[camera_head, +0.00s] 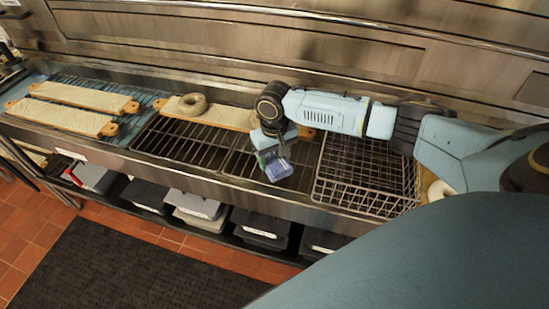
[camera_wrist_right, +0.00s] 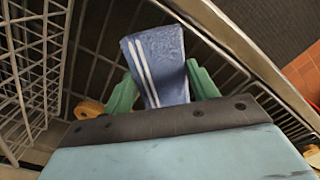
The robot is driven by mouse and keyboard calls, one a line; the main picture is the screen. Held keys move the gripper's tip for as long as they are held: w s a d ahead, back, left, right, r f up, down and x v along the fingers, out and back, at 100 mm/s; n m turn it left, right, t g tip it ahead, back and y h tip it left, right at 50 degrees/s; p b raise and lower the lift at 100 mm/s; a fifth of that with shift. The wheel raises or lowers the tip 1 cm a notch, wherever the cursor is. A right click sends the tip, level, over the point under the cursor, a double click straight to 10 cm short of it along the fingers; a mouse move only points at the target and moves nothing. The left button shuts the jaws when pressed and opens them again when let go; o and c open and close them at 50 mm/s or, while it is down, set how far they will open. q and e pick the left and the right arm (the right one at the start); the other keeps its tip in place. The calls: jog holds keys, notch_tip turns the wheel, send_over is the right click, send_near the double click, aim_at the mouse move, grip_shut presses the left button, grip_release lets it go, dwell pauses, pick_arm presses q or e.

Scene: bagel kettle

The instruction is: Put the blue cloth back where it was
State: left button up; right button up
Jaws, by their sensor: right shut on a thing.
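The blue cloth (camera_head: 279,168) hangs from my right gripper (camera_head: 268,157), over the sink-like steel trough with grates. In the right wrist view the cloth (camera_wrist_right: 160,58) is blue with white stripes and stands folded between the green fingers of the right gripper (camera_wrist_right: 163,88), which is shut on it. The steel front edge of the trough (camera_wrist_right: 262,72) runs close by it. Whether the cloth touches the grate below cannot be told. My left gripper is not in view.
A wire basket (camera_head: 326,190) stands just right of the cloth. A bagel (camera_head: 192,104) lies on a pale-topped wooden board (camera_head: 232,118) behind the dark grates (camera_head: 190,143). More boards (camera_head: 98,98) lie at the left. Lidded bins (camera_head: 198,206) sit on the shelf below.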

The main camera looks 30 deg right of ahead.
aim_at(274, 160)
jog(key=shift+f, duration=0.45)
jog(key=o, duration=1)
notch_tip(274, 160, up, 12)
jog(key=shift+a, duration=0.1)
